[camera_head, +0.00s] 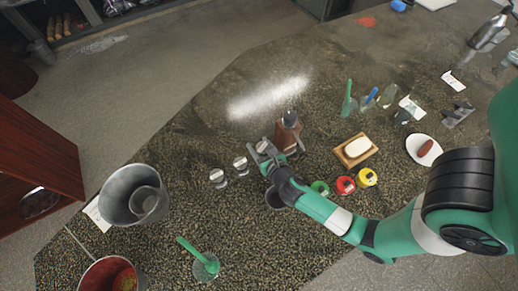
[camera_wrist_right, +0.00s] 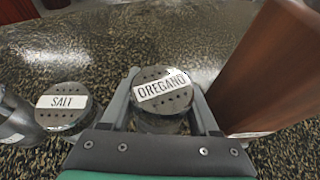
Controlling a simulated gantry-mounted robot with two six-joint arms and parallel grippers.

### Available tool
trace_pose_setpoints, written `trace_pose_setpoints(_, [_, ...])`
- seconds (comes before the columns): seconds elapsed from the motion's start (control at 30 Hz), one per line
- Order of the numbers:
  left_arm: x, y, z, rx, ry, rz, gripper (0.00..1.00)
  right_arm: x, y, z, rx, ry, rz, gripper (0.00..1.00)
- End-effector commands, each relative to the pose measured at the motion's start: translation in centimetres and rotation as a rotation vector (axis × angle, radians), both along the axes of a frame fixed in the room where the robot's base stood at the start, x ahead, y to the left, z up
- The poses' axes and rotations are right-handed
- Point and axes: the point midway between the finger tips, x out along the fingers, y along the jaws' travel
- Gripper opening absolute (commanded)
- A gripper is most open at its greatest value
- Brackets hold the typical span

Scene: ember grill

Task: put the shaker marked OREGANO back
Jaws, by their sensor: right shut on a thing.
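The shaker marked OREGANO (camera_wrist_right: 160,92) is glass with a perforated metal lid and a white label. My right gripper (camera_wrist_right: 163,112) is shut on it, one finger on each side; it also shows in the head view (camera_head: 268,156). The shaker is upright or nearly so, but I cannot tell whether its base touches the counter. A shaker marked SALT (camera_wrist_right: 62,106) stands to its left. In the head view two metal-lidded shakers (camera_head: 240,164) (camera_head: 217,178) stand left of my right gripper, their labels unreadable. My left gripper is not in view.
A brown wooden block (camera_head: 288,136) stands close beside the held shaker, also in the wrist view (camera_wrist_right: 268,70). A soap dish (camera_head: 370,158) and red (camera_head: 345,185), yellow and green lidded items are right. A metal bucket (camera_head: 116,208) is left. The counter behind is clear.

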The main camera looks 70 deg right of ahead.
Motion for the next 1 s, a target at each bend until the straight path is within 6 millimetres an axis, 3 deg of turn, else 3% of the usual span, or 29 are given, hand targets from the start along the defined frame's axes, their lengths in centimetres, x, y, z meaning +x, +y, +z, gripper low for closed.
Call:
trace_pose_setpoints(0.03, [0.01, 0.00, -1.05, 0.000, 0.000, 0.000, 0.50, -0.02, 0.06, -1.56, 0.000, 0.002, 0.002, 0.21])
trace_pose_setpoints(0.1, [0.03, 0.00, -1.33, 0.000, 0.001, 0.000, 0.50, -0.03, 0.07, -2.24, 0.001, 0.002, 0.001, 0.21])
trace_pose_setpoints(0.43, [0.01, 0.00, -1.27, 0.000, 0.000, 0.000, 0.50, 0.00, 0.09, -2.34, 0.000, 0.000, 0.001, 0.21])
trace_pose_setpoints(0.47, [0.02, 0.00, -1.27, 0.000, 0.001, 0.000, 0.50, -0.02, 0.09, -2.37, 0.000, 0.000, 0.001, 0.63])
trace_pose_setpoints(0.6, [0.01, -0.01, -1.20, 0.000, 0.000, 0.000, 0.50, -0.02, 0.09, -2.29, 0.000, 0.000, 0.001, 0.88])
trace_pose_setpoints(1.0, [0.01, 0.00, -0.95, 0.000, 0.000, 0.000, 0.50, -0.25, 0.36, -1.86, 0.001, 0.002, 0.003, 0.92])
